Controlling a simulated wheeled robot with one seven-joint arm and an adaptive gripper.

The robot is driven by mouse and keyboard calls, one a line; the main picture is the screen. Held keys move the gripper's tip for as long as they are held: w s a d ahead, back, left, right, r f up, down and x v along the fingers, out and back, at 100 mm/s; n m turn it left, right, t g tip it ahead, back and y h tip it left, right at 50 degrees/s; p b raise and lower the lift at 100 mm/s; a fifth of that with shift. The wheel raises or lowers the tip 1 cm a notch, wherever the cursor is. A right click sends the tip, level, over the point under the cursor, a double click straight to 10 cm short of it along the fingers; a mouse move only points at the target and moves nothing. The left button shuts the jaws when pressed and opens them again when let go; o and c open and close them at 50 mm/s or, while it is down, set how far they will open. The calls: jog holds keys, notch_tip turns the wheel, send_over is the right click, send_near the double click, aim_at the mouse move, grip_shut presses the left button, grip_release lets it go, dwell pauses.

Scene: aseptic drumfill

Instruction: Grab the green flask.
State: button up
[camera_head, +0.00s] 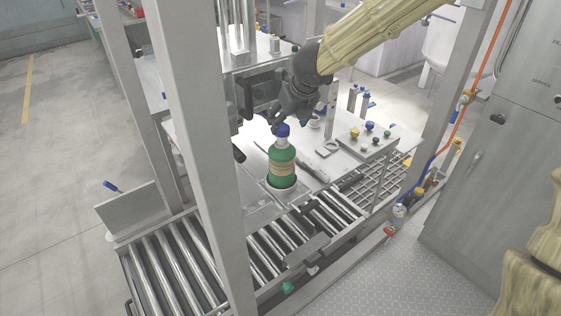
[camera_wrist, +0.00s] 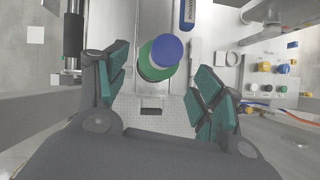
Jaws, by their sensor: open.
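The green flask (camera_head: 281,166) has a blue cap and a tan label. My gripper (camera_head: 274,122) is above the flask at the cap's height or slightly higher. In the wrist view my gripper (camera_wrist: 158,80) is open with teal finger pads apart and nothing held. Whether a finger touches the cap is unclear in the head view.
A roller conveyor (camera_head: 185,262) runs in front of the work surface. A thick grey post (camera_head: 205,150) rises left of the flask. Several coloured knobs sit on a panel (camera_head: 365,142) at the right. A grey hand tool (camera_head: 312,168) lies right of the flask.

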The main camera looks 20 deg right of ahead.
aim_at(284, 130)
jog(key=x, duration=0.5)
jog(key=shift+w+d+f, duration=0.2)
jog(key=shift+w+f, duration=0.1)
jog(key=shift+f, duration=0.25)
jog(key=shift+x, duration=1.95)
jog(key=shift+w+d, duration=0.1)
jog(key=shift+d, duration=0.05)
jog(key=shift+r, duration=0.15)
grip_shut()
